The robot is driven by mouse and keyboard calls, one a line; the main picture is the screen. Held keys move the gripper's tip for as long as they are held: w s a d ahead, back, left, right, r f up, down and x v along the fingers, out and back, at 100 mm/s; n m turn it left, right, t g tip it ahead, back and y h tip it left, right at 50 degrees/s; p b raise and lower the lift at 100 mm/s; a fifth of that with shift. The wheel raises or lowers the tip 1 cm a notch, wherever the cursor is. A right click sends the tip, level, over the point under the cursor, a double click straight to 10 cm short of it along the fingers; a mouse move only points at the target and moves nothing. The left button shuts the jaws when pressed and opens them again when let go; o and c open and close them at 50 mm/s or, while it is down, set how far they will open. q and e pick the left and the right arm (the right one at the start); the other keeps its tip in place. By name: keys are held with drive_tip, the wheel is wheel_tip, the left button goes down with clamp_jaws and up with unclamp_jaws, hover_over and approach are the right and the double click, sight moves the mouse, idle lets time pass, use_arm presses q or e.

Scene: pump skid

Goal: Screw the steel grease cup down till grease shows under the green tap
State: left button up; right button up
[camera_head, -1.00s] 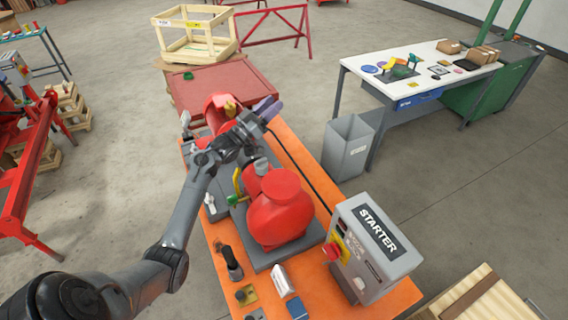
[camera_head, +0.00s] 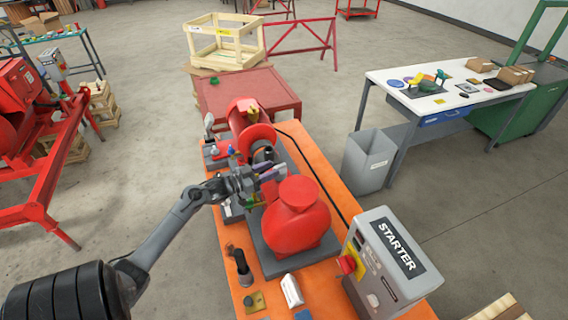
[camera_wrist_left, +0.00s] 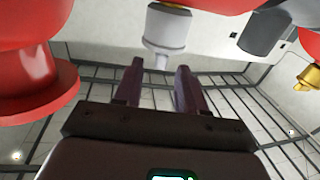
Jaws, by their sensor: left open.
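My left gripper (camera_wrist_left: 157,72) is open and empty. Its two dark fingers point toward the cup, whose narrow end appears between and just beyond the fingertips. I cannot tell whether they touch. In the head view my left gripper (camera_head: 272,172) is beside the red pump casing (camera_head: 296,220) and hides the cup. A bit of the green tap (camera_head: 250,200) shows below the gripper. No grease is visible. My right gripper is out of view.
The starter box (camera_head: 385,265) stands on the orange skid (camera_head: 325,285) at the front right. A red motor (camera_head: 248,125) lies behind the gripper. A black upright handle (camera_head: 240,265) stands at the front left. A grey bin (camera_head: 368,160) and white-topped bench (camera_head: 440,100) are to the right.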

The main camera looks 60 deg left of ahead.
sight(284, 163)
use_arm(q)
drive_tip(key=shift+w+d+p, duration=0.1)
drive_tip(key=shift+w+p, duration=0.2)
drive_tip(key=shift+w, duration=2.9)
clamp_jaws()
